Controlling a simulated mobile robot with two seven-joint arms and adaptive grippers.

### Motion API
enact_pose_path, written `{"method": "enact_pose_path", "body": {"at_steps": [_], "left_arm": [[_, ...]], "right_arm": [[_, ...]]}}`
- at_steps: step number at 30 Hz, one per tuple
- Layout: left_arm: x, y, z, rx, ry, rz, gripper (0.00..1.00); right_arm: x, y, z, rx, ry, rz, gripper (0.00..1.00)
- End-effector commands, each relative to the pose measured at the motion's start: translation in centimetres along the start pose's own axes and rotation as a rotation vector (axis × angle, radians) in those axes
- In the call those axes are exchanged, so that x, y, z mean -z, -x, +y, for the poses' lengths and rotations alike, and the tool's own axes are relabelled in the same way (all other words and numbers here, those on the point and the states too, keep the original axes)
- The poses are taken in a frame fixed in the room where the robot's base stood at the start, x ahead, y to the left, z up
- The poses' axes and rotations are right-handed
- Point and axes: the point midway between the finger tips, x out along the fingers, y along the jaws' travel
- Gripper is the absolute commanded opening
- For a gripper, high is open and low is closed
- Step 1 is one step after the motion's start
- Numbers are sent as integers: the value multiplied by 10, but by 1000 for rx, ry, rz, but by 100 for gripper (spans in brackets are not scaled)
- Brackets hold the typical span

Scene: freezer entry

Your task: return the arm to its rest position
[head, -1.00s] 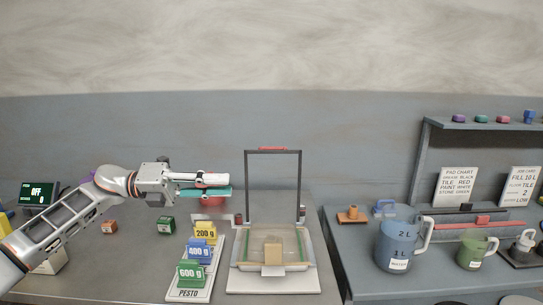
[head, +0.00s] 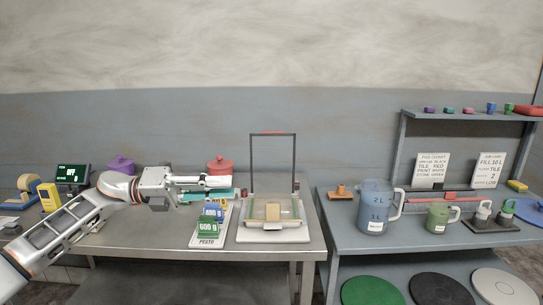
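My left arm comes in from the left edge, stretched out over the left table (head: 140,240). My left gripper (head: 222,189) points right, with a white part above and a teal part below. Whether its fingers are apart or together is unclear from this side. It hangs before a red lidded pot (head: 219,166) and partly covers a board (head: 206,241) labelled PESTO with weight blocks, among them a green 600 g block (head: 207,227). My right gripper is not in view.
Right of the gripper stands a tall frame (head: 272,134) over a tray with a tan block (head: 272,212). A purple pot (head: 121,164) and a scale display (head: 73,175) are at the left.

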Motion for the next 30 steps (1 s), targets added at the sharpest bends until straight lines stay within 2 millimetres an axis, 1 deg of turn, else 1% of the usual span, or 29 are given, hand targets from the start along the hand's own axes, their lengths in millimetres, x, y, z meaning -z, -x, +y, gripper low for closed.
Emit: {"method": "enact_pose_path", "body": {"at_steps": [1, 5, 9, 11, 15, 19, 23, 26, 29, 30], "left_arm": [[11, -9, 12, 21, 35, -15, 25], [23, -23, 29, 70, 106, -78, 25], [40, -38, 50, 130, 207, -167, 25], [49, -43, 62, 157, 265, -216, 25], [72, -51, 92, 225, 433, -363, 25], [96, -48, 124, 274, 609, -517, 25], [126, -37, 158, 306, 796, -678, 25], [154, -24, 187, 319, 944, -808, 25], [189, -7, 217, 321, 1097, -941, 25], [205, 1, 228, 319, 1158, -994, 25]], "right_arm": [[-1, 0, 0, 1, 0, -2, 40], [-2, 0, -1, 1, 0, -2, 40], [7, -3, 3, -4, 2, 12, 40], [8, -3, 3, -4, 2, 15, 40], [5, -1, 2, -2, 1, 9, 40], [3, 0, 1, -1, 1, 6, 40], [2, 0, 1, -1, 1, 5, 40], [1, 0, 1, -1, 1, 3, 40], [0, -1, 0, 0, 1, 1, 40], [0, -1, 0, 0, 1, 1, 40]]}}
